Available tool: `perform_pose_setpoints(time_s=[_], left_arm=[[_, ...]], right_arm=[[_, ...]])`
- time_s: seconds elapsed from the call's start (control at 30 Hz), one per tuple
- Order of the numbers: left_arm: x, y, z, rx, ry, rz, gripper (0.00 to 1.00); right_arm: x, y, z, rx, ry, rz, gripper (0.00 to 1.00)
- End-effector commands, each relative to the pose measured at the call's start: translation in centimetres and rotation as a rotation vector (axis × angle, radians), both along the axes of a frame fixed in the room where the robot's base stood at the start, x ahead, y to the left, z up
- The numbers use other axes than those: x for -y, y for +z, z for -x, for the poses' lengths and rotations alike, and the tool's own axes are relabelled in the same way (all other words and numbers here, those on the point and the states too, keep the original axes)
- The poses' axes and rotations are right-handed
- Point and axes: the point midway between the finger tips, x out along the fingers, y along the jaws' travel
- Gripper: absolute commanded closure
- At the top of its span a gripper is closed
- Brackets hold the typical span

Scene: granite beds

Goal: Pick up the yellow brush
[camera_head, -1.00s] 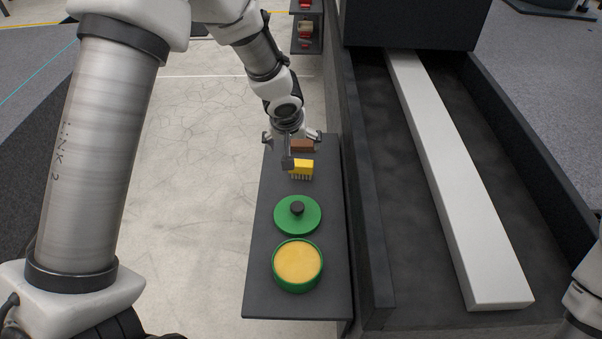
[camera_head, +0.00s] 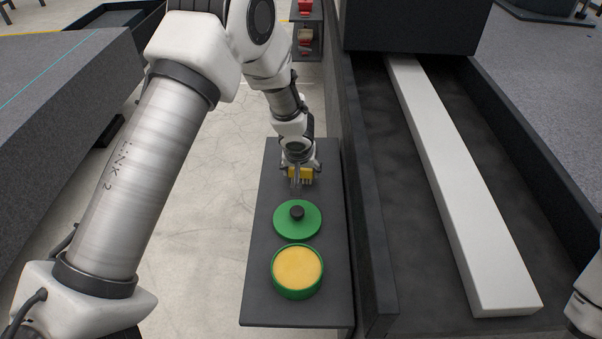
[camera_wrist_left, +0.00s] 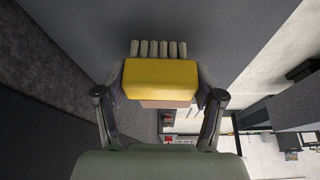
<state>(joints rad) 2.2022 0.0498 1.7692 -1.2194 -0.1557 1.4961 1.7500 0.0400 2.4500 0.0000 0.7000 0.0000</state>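The yellow brush (camera_head: 303,173) lies on the dark bench under my left gripper (camera_head: 298,178). In the left wrist view the yellow brush (camera_wrist_left: 161,78) shows close up, with a row of pale bristle tufts along its upper side. My left gripper's fingers (camera_wrist_left: 160,92) are spread, one on each side of the brush, with very little gap. I cannot tell whether they touch it. A brownish part or piece (camera_wrist_left: 166,104) shows just below the yellow block. My right gripper is out of view.
A green lid (camera_head: 297,219) with a black knob and a green round container (camera_head: 297,291) with yellow contents stand on the bench (camera_head: 262,300) nearer me. A dark trough (camera_head: 365,230) holding a long white slab (camera_head: 455,200) runs along the right.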

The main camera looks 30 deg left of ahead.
Motion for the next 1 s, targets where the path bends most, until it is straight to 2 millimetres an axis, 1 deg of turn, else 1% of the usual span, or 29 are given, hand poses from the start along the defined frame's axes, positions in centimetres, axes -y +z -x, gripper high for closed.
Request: perform_pose_setpoints(time_s=[0.37, 0.47, 0.57, 0.67, 0.77, 0.83, 0.9, 1.0], left_arm=[[0.0, 0.0, 0.1, -0.002, 0.001, 0.0, 0.67], [0.0, 0.7, 0.1, -0.002, 0.002, 0.001, 0.67], [0.0, 2.1, 0.1, -0.001, 0.002, 0.0, 0.67], [0.0, 4.4, 0.0, 0.0, 0.002, 0.001, 0.67], [0.0, 7.7, 0.0, 0.001, 0.001, 0.002, 0.67], [0.0, 10.2, 0.0, 0.001, 0.003, 0.001, 0.67], [0.0, 12.4, 0.0, 0.003, 0.003, 0.002, 0.67], [0.0, 15.0, 0.0, 0.002, 0.002, 0.002, 0.67]], right_arm=[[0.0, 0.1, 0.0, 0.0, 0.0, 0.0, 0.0], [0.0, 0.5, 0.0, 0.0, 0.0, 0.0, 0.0], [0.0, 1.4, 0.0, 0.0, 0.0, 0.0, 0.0], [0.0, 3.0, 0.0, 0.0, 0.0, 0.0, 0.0], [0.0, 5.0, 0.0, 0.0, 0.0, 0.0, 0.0], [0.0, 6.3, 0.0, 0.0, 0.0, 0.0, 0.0], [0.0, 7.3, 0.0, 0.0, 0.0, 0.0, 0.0], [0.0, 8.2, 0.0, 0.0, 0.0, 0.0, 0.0]])
